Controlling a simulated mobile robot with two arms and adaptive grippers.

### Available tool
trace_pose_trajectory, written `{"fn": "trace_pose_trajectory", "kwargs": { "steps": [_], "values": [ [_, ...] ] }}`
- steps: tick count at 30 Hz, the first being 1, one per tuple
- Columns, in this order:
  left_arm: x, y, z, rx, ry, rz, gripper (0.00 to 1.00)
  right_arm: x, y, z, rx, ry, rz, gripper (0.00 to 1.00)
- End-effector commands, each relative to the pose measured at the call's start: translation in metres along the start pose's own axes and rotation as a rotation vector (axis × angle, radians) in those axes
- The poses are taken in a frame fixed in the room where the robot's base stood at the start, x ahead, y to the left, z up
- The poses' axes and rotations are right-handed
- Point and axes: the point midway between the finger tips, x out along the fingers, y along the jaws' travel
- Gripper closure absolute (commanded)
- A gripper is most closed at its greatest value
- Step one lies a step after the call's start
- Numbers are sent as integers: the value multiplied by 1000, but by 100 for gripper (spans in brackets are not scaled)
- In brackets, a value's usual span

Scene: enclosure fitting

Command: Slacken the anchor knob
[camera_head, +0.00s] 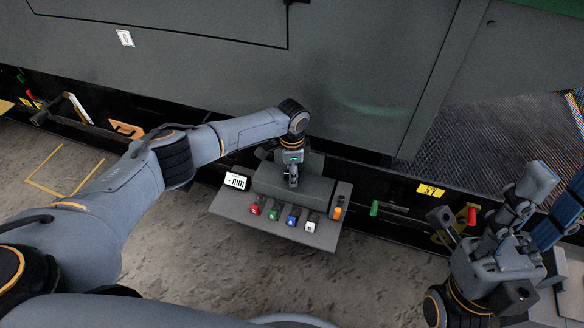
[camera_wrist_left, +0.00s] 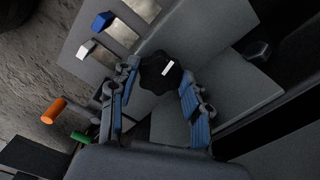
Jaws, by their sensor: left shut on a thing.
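The anchor knob (camera_wrist_left: 160,73) is black and lobed, with a white mark on its face. It shows in the left wrist view between the two blue-padded fingers of my left gripper (camera_wrist_left: 160,92), which is shut on it. In the head view my left gripper (camera_head: 292,178) reaches down onto the grey box (camera_head: 315,189) at the panel, and the knob is hidden there. My right gripper (camera_head: 488,205) is at the lower right in the head view, its fingers spread and empty, away from the panel.
A green handle (camera_head: 374,208) and a red one (camera_head: 472,215) lie further right. The dark enclosure wall rises behind.

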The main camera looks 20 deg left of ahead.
Motion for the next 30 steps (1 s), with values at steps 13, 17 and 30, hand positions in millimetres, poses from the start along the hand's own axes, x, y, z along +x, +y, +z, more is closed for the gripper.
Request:
{"fn": "trace_pose_trajectory", "kwargs": {
  "steps": [13, 17, 30],
  "values": [
    [-2, 2, -1, -298, -1, 5, 84, -46, 19, 137, -48, -841, 27, 60],
    [-2, 2, -1, -395, -1, 4, 84, -76, 25, 157, -58, -1045, 38, 60],
    [-2, 3, -2, -798, -1, 5, 84, -189, 41, 166, -77, -1679, 87, 60]
  ]
}}
